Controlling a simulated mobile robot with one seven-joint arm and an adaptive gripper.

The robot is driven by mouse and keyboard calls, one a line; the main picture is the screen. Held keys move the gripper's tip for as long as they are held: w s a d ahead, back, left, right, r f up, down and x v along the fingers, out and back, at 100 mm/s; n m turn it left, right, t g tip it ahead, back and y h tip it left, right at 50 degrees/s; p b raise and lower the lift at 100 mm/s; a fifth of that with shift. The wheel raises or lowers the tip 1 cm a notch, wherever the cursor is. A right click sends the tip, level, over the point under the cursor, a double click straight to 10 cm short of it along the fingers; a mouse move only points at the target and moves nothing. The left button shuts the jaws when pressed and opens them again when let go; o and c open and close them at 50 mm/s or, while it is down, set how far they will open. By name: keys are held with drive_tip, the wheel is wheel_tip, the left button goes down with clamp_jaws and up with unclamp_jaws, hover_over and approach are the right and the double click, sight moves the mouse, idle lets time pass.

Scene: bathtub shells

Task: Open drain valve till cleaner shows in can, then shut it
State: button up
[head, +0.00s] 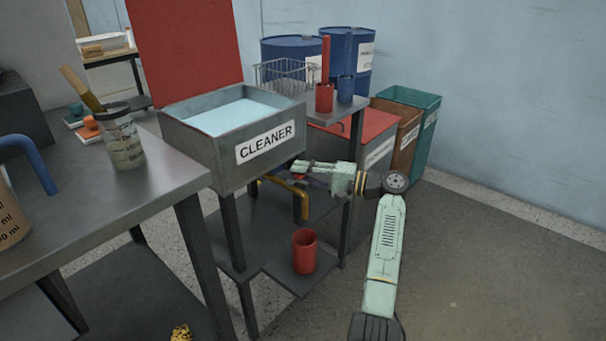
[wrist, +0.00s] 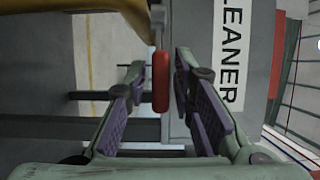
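The cleaner tank (head: 205,150) is a grey open box with pale blue liquid and a CLEANER label. A yellow drain pipe (head: 302,208) comes from under its front and bends down above a red can (head: 304,252). The can stands upright on a low shelf; its contents cannot be made out. My gripper (head: 298,176) is at the tank's front by the pipe. In the wrist view, its purple-padded fingers (wrist: 160,75) are open, one on each side of the red valve handle (wrist: 161,84), with gaps visible. The handle is hidden behind my gripper in the head view.
A grey bench (head: 80,210) with a brush in a cup (head: 124,140) stands at left. Behind the tank are a small table (head: 352,103) with a wire basket, blue drums (head: 347,50) and bins (head: 412,125). The floor at right is clear.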

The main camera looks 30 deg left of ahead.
drive_tip(key=shift+o, duration=0.6)
drive_tip(key=shift+d, duration=0.15)
drive_tip(key=v, duration=1.1)
drive_tip(key=shift+d, duration=0.4)
drive_tip(key=shift+w, duration=0.1)
